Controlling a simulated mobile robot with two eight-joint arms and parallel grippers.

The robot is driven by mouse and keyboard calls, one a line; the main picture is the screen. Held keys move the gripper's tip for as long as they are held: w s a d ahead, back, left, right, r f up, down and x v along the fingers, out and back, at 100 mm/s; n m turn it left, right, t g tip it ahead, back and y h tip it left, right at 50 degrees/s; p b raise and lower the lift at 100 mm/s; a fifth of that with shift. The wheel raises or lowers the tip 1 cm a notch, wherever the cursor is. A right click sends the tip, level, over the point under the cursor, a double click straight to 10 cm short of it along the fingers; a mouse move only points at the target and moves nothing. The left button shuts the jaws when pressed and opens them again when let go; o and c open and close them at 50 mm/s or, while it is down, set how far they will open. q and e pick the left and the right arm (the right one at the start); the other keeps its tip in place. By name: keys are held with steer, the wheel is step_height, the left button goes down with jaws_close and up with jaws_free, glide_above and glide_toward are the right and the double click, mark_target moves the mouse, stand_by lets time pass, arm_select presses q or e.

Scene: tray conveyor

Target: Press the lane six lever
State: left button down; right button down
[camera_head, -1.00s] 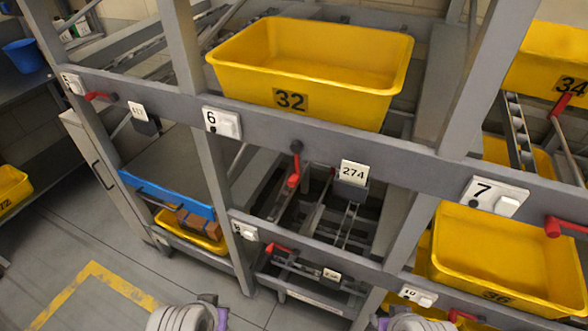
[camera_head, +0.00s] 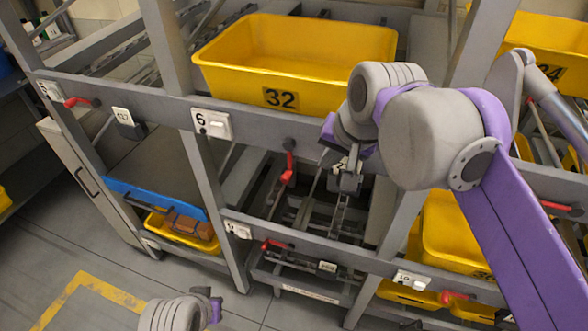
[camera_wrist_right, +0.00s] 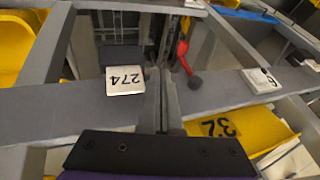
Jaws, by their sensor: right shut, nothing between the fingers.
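The lane six lever is red with a dark pivot (camera_head: 288,165) and hangs from the grey rail, right of the white 6 plate (camera_head: 211,124). It also shows in the right wrist view (camera_wrist_right: 183,55), just right of the fingers. My right gripper (camera_head: 349,168) is shut and empty in front of the rail, to the right of the lever and apart from it. Part of my left arm shows at the bottom, without visible jaws.
A yellow bin marked 32 (camera_head: 296,91) sits above the rail. Lower red levers (camera_head: 275,244) and another yellow bin (camera_head: 455,235) are below and right. Grey uprights (camera_head: 212,165) frame the bay. The floor at lower left is open.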

steer(key=shift+w+a+r, duration=0.2)
steer(key=shift+a+r, duration=0.2)
steer(key=shift+r, duration=0.3)
steer(key=a+x, duration=0.2)
steer(key=x, duration=1.1)
steer(key=shift+a+r, duration=0.25)
steer(key=shift+a, duration=0.05)
steer(key=shift+a, duration=0.15)
